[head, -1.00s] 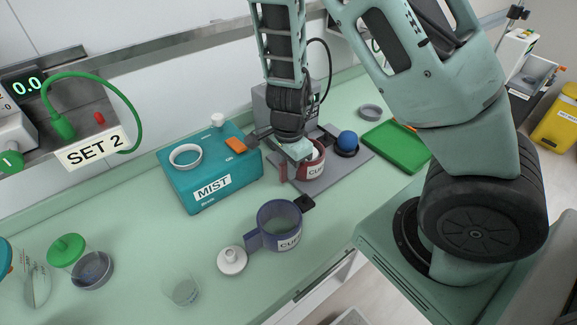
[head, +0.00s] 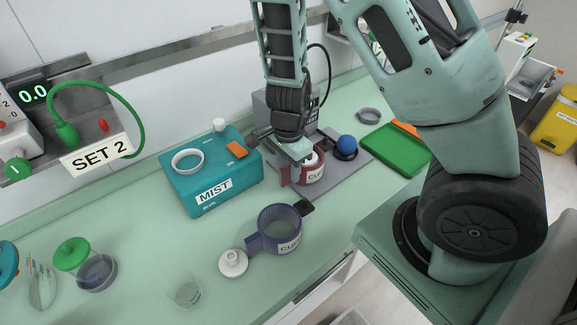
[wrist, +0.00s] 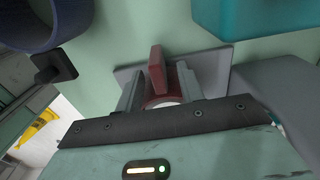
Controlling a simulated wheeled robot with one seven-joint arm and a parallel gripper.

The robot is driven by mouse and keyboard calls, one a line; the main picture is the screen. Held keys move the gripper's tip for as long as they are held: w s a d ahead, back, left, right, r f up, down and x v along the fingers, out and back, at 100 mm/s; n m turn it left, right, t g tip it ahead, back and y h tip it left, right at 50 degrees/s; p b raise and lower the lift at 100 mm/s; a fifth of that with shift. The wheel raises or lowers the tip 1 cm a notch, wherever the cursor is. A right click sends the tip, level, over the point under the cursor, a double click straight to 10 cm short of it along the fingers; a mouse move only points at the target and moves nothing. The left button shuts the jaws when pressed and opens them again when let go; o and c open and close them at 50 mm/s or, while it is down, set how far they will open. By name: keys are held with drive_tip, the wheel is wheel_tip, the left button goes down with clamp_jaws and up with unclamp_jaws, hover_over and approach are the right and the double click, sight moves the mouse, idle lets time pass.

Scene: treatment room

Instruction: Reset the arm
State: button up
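My gripper (head: 295,156) hangs over the red cup (head: 312,174), which stands on a grey mat (head: 338,184). In the wrist view my gripper (wrist: 160,92) has its two fingers apart, one on either side of the upright red handle (wrist: 157,70). Gaps show between the handle and both fingers, so my gripper looks open and empty. The cup's label shows partly in the head view. Most of the cup is hidden behind the gripper body in the wrist view.
Left of my gripper is the teal MIST box (head: 212,180) with a white ring on it. A blue cup (head: 281,226) and white lid (head: 233,263) stand in front. A blue ball (head: 347,144) and green tray (head: 395,150) lie to the right. A glass (head: 183,291) stands front left.

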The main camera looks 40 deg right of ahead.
drive_tip(key=shift+r+p, duration=2.55)
drive_tip(key=shift+r, duration=0.2)
drive_tip(key=shift+f, duration=0.1)
drive_tip(key=s+a+r+n+y+b, duration=0.1)
drive_tip(key=s+a+r+n+b, duration=0.2)
drive_tip(key=a+n, duration=0.35)
drive_tip(key=s+a+r+n+y, duration=0.1)
drive_tip(key=s+a+r+n, duration=0.3)
drive_tip(key=a, duration=0.3)
drive_tip(key=s+a+r+n+b, duration=0.1)
drive_tip(key=s+r+n, duration=0.2)
drive_tip(key=s+n, duration=0.2)
drive_tip(key=s+a+r+n+h+b, duration=0.1)
drive_tip(key=s+n, duration=0.4)
drive_tip(key=n, duration=0.5)
wheel_tip(320, 180, up, 3)
drive_tip(key=shift+s+a+f, duration=0.2)
drive_tip(key=shift+s+a, duration=0.1)
drive_tip(key=shift+a, duration=0.4)
